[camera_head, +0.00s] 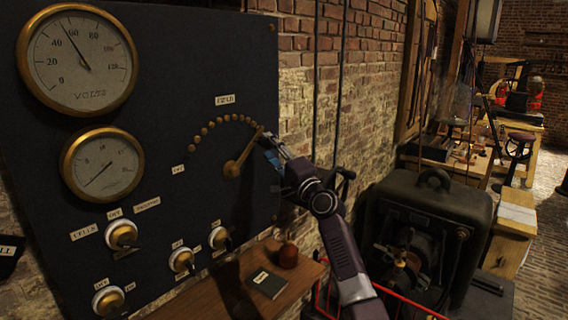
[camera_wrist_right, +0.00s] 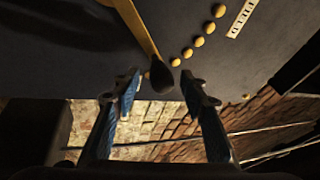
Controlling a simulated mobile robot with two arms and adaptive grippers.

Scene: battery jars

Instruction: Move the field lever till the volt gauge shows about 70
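The volt gauge (camera_head: 77,60) is a brass-rimmed dial at the top left of the dark panel. Its needle points up and slightly left, just short of the 60 mark. The field lever (camera_head: 240,158) is a brass arm slanting up to the right, toward the right end of an arc of brass studs. My right gripper (camera_head: 268,145) is at the lever's outer end. In the right wrist view the lever's dark knob (camera_wrist_right: 161,76) sits between the open fingertips (camera_wrist_right: 160,84), with a gap on both sides. My left gripper is not in view.
A second gauge (camera_head: 102,165) and several switches, such as one at lower left (camera_head: 122,235), are on the panel. A large dark machine (camera_head: 425,225) stands at right.

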